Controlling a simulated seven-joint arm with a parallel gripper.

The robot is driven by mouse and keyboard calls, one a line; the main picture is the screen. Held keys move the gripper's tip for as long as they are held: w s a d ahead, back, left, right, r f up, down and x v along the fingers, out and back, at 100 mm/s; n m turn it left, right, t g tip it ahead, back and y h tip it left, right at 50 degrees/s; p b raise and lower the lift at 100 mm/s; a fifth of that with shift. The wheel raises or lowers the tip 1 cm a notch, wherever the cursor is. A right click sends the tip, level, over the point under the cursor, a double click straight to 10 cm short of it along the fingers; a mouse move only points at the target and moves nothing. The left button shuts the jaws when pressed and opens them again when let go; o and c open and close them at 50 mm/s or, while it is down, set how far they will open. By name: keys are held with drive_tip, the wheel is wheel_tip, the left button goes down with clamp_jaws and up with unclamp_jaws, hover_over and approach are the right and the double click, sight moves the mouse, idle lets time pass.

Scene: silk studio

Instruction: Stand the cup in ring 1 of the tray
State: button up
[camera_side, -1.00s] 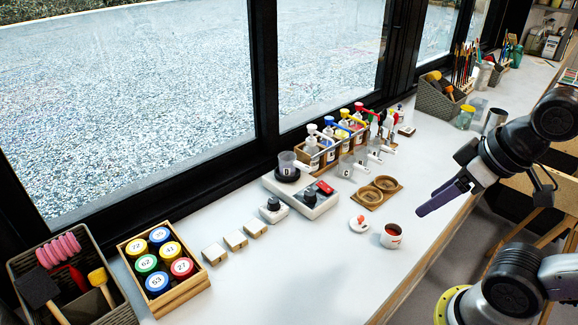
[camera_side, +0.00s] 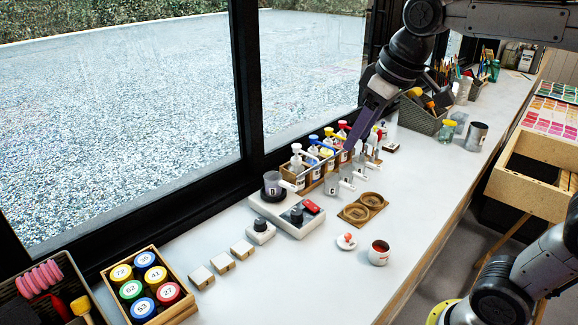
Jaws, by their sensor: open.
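A white cup (camera_side: 379,253) with a dark inside and a red mark on its side stands upright on the counter, near its front edge. A small wooden tray (camera_side: 352,216) with two round rings lies flat behind it; both rings look empty. Ring numbers are too small to read. My gripper (camera_side: 352,148) is open and empty, purple fingers pointing down and left. It is above the bottle rack area, behind the tray and well apart from the cup.
A white device (camera_side: 284,216) stands left. Bare counter (camera_side: 300,275) lies in front.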

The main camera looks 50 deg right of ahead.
drive_tip(key=w+f+g, duration=0.1)
drive_tip(key=w, duration=0.7)
drive_tip(key=g, duration=0.4)
hover_over(290, 185)
wheel_tip(290, 185, down, 17)
drive_tip(key=shift+w+r, duration=0.1)
drive_tip(key=shift+r, duration=0.05)
drive_tip(key=shift+f, duration=3)
clamp_jaws()
drive_tip(key=shift+r, duration=0.15)
